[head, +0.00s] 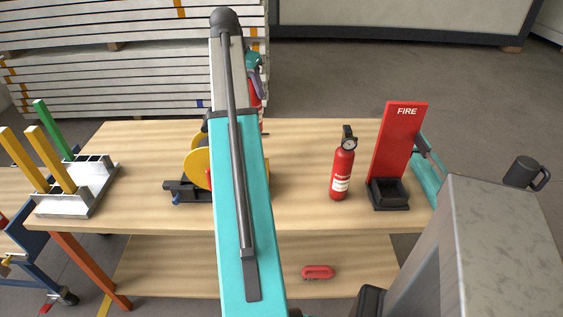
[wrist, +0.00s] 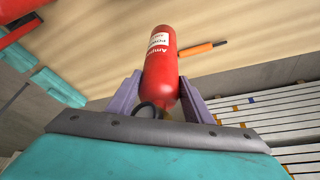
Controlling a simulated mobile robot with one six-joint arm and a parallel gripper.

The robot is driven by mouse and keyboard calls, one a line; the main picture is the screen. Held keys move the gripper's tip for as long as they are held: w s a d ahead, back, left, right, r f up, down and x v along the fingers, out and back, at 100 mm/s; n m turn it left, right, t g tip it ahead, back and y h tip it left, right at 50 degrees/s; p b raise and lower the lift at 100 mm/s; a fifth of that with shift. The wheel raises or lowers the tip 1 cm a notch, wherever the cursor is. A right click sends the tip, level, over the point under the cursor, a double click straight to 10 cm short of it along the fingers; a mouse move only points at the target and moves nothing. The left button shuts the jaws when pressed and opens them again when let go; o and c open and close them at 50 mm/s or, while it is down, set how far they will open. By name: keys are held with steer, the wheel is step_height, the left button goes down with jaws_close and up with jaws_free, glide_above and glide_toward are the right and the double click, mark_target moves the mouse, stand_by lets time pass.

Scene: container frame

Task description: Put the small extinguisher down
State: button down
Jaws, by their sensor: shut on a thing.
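My gripper (wrist: 160,98) is shut on a red extinguisher (wrist: 160,62) with a white label, held between its purple fingers in the wrist view. In the head view this extinguisher (head: 256,101) shows only as a red strip by the far table edge, mostly behind my teal arm. I cannot tell whether its base touches the table. A second red extinguisher (head: 341,172) with a black top and gauge stands upright on the wooden table (head: 300,215). To its right is a red FIRE stand (head: 399,140) with an empty black foot tray (head: 388,194).
A yellow reel (head: 197,168) is partly behind my arm. A grey rack (head: 72,195) with yellow and green bars stands at the left. In the wrist view an orange-handled tool (wrist: 198,48) lies near the held extinguisher. The table's front middle is clear.

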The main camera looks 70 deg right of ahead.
steer(key=s+a+f+m+p, duration=0.1)
steer(key=s+a+f, duration=0.2)
steer(key=s+a, duration=0.2)
steer(key=s+a+f+m+g+p, duration=0.1)
steer(key=s+a+f, duration=0.3)
steer(key=s, duration=0.6)
steer(key=shift+s+a+m+p, duration=0.35)
steer(key=shift+a+m+p, duration=0.25)
steer(key=shift+a+p, duration=0.25)
steer(key=w+d+f+p, duration=0.1)
steer(key=w+d+p, duration=0.2)
steer(key=w+d, duration=0.4)
steer(key=d, duration=0.7)
steer(key=shift+d+f+p, duration=0.2)
steer(key=shift+f+p, duration=0.1)
steer(key=shift+p, duration=0.05)
steer(key=shift+f+p, duration=0.7)
steer(key=shift+f, duration=1.15)
